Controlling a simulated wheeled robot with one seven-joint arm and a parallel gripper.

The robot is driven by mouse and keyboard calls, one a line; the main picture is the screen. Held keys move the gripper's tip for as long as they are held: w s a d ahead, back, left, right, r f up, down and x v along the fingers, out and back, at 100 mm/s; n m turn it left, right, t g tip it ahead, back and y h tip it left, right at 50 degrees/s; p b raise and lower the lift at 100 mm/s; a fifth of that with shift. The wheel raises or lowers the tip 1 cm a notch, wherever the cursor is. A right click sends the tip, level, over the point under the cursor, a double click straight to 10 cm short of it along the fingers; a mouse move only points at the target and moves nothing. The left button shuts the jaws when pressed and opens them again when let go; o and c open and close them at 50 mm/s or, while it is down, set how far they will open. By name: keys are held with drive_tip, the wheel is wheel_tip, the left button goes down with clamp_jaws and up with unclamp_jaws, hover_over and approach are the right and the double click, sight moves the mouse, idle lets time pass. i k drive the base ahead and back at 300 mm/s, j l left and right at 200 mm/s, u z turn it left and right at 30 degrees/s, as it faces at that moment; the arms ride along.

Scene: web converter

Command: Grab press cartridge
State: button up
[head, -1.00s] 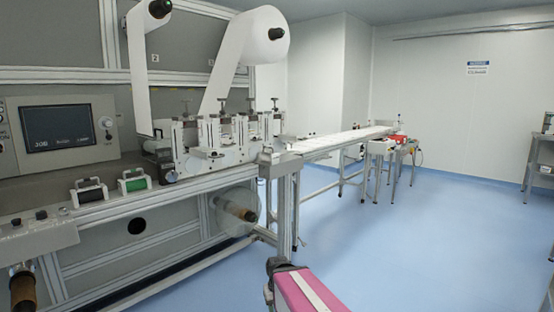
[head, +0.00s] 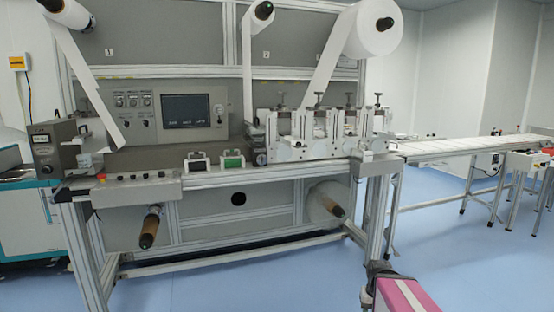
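Two small handled cartridges stand side by side on the machine's front ledge in the head view. One is dark with a pale frame (head: 198,164), and to its right is a green one (head: 233,162). Either could be the press cartridge; I cannot tell which. Both stand upright and apart from each other, left of the row of press stations (head: 318,135). A pink part of my arm shows at the bottom right, well away from the cartridges. I see no gripper fingers.
The converter's ledge (head: 290,175) carries a button panel (head: 138,189) at left. A conveyor (head: 470,146) runs off to the right. A roll shaft (head: 150,228) sticks out below the ledge. The blue floor (head: 260,285) in front is clear.

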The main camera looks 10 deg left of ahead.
sight(196, 164)
drive_tip(key=u, duration=1.4)
